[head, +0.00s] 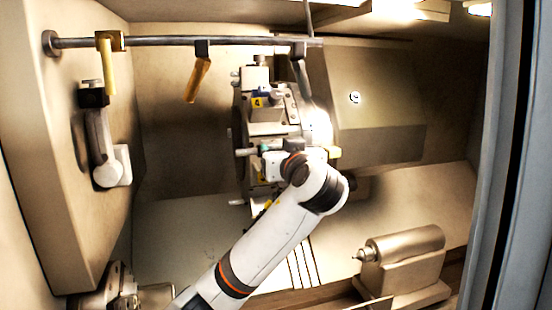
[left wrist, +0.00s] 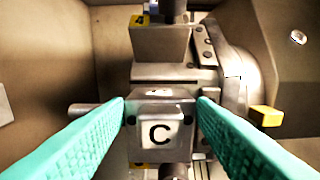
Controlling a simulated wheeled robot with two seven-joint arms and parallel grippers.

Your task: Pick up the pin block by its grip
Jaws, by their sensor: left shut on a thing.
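A grey metal block marked with a black C, seemingly the pin block (left wrist: 160,134), sits at the turret (head: 266,118) in the left wrist view. My left gripper (left wrist: 160,105) has its two teal fingers on either side of the block's upper part and is shut on it. A round pin or rod (left wrist: 84,109) sticks out to the left beside the block. In the head view my left arm reaches up from the bottom, and its wrist hides much of the gripper and block. I cannot tell whether the block is clear of the turret. My right gripper is not in view.
A yellow block (left wrist: 265,116) juts out right of the gripper. A rail (head: 160,41) with hanging pieces crosses above the turret. A tool-setting arm (head: 101,135) stands on the left wall, a tailstock (head: 402,258) at lower right. A door edge (head: 505,160) bounds the right side.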

